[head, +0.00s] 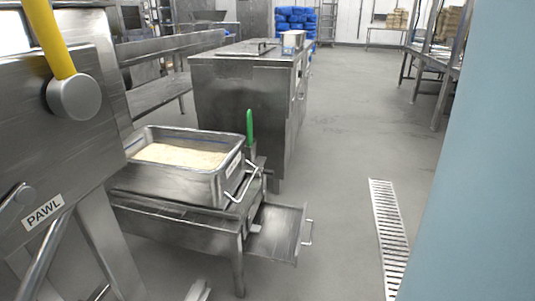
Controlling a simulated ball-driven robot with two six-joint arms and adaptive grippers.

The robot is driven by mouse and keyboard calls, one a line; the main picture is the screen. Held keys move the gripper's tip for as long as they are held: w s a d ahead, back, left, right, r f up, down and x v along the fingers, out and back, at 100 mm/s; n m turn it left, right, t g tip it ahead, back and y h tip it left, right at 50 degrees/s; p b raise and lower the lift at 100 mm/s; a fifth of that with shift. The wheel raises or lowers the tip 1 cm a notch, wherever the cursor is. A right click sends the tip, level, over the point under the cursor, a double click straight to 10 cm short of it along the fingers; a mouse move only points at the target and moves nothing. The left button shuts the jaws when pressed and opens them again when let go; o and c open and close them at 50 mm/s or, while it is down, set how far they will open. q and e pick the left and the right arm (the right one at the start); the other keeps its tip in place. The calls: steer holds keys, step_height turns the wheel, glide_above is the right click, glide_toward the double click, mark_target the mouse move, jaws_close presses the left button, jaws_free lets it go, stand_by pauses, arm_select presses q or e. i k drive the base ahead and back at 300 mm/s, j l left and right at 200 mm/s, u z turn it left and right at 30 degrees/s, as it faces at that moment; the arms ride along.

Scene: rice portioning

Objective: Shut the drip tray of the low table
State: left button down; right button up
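The low table (180,226) is steel and stands left of centre in the head view. Its drip tray (275,236) is pulled out to the right from under the tabletop, and I see its bare inside. The tray's small bar handle (308,233) is on its outer right end. A steel pan (185,184) of pale rice rests on the table top. Neither of my grippers can be made out in this view.
A machine with a PAWL label (43,212) and yellow lever (50,38) fills the left. A steel cabinet (237,105) stands behind the table. A floor drain (386,225) lies right of the tray, with clear floor between. A pale blue surface (475,170) blocks the right.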

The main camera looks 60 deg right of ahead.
mark_target(279, 239)
steer(key=l+z, duration=0.15)
steer(key=z, duration=0.35)
steer(key=l+z, duration=0.2)
steer(key=z, duration=0.25)
steer(key=l+z, duration=0.15)
steer(key=z, duration=0.35)
steer(key=l+z, duration=0.15)
steer(key=z, duration=0.35)
steer(key=i, duration=0.05)
